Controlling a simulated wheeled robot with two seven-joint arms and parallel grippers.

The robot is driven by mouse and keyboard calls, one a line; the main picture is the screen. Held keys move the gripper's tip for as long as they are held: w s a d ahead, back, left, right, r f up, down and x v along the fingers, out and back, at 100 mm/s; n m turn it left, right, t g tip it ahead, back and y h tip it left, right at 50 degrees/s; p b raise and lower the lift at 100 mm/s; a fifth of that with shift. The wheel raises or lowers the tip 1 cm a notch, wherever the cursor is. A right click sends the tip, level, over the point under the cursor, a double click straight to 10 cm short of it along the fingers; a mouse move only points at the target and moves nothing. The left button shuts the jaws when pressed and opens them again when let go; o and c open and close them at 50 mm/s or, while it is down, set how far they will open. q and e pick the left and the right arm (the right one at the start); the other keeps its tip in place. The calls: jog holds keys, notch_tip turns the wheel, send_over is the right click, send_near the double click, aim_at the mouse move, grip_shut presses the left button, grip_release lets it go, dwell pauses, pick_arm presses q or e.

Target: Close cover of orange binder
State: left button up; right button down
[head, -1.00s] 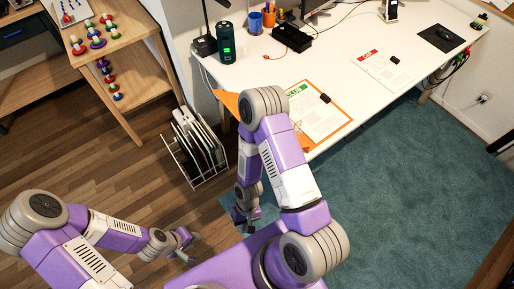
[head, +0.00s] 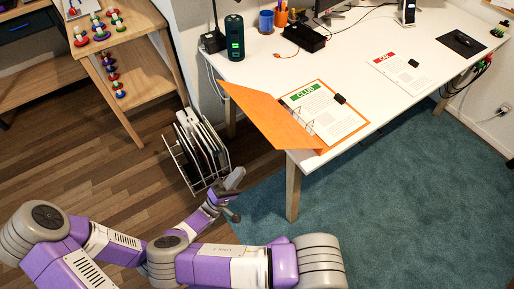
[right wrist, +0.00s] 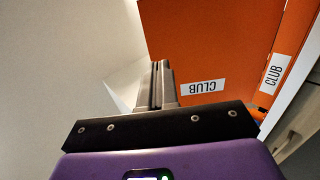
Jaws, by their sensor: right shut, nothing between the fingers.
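The orange binder (head: 322,150) lies open at the near left corner of the white desk. Its cover (head: 262,112) stands out past the desk's left edge, tilted up, and the rings and a page with a green CLUB heading are exposed. My right gripper (head: 236,182) is shut and empty, off the desk's left side, lower in the picture than the cover. In the right wrist view its closed fingers (right wrist: 162,80) point toward the outer face of the orange cover (right wrist: 215,40), which bears a CLUB label. Contact cannot be told. My left gripper is not visible.
A wire rack (head: 195,165) with upright white items stands on the floor left of the desk. A desk leg (head: 292,190) is right of my gripper. A dark green speaker (head: 234,38) and a second page (head: 400,72) are on the desk. A wooden shelf (head: 140,75) stands at left.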

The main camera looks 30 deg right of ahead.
aim_at(267, 133)
jog(key=x, duration=1.3)
jog(key=shift+w+r+b, duration=0.1)
jog(key=shift+r+b, duration=0.2)
jog(key=shift+r, duration=0.3)
